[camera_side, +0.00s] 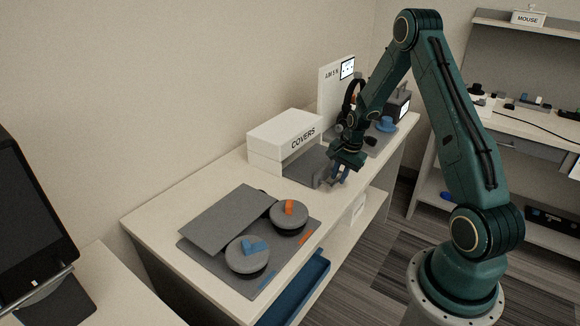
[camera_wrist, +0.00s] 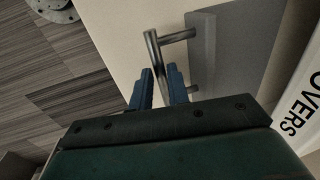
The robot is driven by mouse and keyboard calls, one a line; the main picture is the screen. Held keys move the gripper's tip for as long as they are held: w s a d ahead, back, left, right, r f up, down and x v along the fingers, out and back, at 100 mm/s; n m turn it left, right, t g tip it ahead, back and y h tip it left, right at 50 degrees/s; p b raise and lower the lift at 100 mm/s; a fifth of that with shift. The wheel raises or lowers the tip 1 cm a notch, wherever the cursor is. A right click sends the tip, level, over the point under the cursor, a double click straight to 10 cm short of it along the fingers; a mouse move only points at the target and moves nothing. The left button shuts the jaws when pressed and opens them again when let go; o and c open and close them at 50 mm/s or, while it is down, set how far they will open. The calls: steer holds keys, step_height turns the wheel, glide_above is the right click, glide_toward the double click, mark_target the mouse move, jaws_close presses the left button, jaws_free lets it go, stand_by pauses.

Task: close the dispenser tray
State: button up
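The dispenser is a white box labelled COVERS (camera_side: 285,137) on the long table. Its label also shows at the right edge of the wrist view (camera_wrist: 297,122). Its flat grey tray (camera_side: 309,164) sticks out of the front, pulled open; the tray is at the right in the wrist view (camera_wrist: 232,50). A metal bar handle (camera_wrist: 153,48) stands off the tray's front edge on two posts. My gripper (camera_wrist: 160,75) has its blue fingers on either side of the bar, close to it. Whether they press on it is not clear. In the side view, my gripper (camera_side: 337,176) is at the tray's front.
A grey board (camera_side: 228,218) with two round grey pads, marked blue (camera_side: 247,256) and orange (camera_side: 289,216), lies nearer on the table. A tall white panel (camera_side: 331,88) stands behind the dispenser. Floor is open beside the table.

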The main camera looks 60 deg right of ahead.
jaws_close()
glide_toward(305, 173)
steer(key=f, duration=0.2)
steer(key=w+f, duration=0.1)
steer(key=f, duration=0.2)
steer(key=shift+d, duration=0.1)
steer(key=shift+o, duration=2.3)
jaws_free()
steer(key=shift+r, duration=0.1)
step_height(305, 173, up, 13)
steer(key=s, duration=0.2)
steer(key=shift+s+r, duration=0.25)
steer(key=shift+s, duration=0.15)
